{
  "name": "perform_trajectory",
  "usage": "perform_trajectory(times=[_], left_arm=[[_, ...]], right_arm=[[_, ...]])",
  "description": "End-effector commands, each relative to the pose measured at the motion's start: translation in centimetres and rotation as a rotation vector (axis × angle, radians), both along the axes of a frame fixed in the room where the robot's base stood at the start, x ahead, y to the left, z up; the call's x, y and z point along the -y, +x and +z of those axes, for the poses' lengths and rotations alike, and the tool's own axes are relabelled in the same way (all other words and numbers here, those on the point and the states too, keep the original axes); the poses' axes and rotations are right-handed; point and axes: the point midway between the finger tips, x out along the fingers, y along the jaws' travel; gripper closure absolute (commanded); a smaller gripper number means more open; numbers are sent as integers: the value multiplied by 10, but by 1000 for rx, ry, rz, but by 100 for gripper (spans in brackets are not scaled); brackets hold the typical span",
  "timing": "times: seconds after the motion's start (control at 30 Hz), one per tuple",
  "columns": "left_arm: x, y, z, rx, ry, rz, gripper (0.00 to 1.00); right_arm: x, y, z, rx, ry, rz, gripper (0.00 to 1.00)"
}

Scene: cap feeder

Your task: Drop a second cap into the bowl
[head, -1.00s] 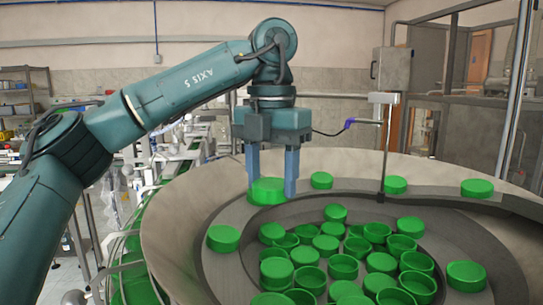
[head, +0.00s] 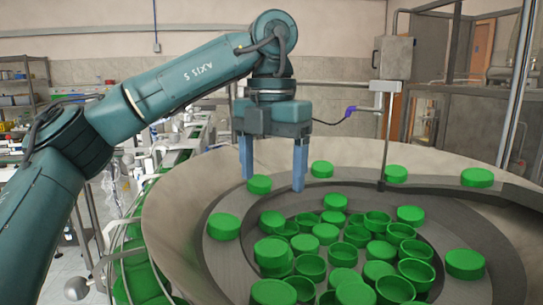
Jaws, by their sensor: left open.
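My left gripper (head: 272,184) hangs over the far left part of the large bowl (head: 180,205). Its two blue fingers point down, spread apart, and nothing is between them. A green cap (head: 259,184) on the bowl's ledge shows between the fingers, seemingly behind them and not held. Many green caps lie in the middle of the bowl, some upside down. One bright cap (head: 271,250) is at the left of this heap, below the gripper in the picture; I cannot tell whether it is the released one. My right gripper is not in view.
More caps sit on the ledge, such as one at the left (head: 224,226) and one at the right (head: 465,263). A thin metal post (head: 386,135) stands at the bowl's far side, with a purple-tipped sensor (head: 350,110) beside it. A conveyor (head: 137,275) runs along the left.

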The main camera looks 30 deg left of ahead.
Motion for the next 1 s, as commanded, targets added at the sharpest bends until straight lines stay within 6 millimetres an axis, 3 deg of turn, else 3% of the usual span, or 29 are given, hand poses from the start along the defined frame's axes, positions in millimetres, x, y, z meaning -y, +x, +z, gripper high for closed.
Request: perform_trajectory(times=[0.17,0.5,0.7,1.0], left_arm=[[0,0,14,4,2,0,23],[0,0,81,7,3,5,23],[0,0,110,6,3,4,23],[0,0,128,-1,1,1,23]], right_arm=[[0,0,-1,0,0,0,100],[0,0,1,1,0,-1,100],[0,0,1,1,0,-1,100],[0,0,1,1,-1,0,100]])
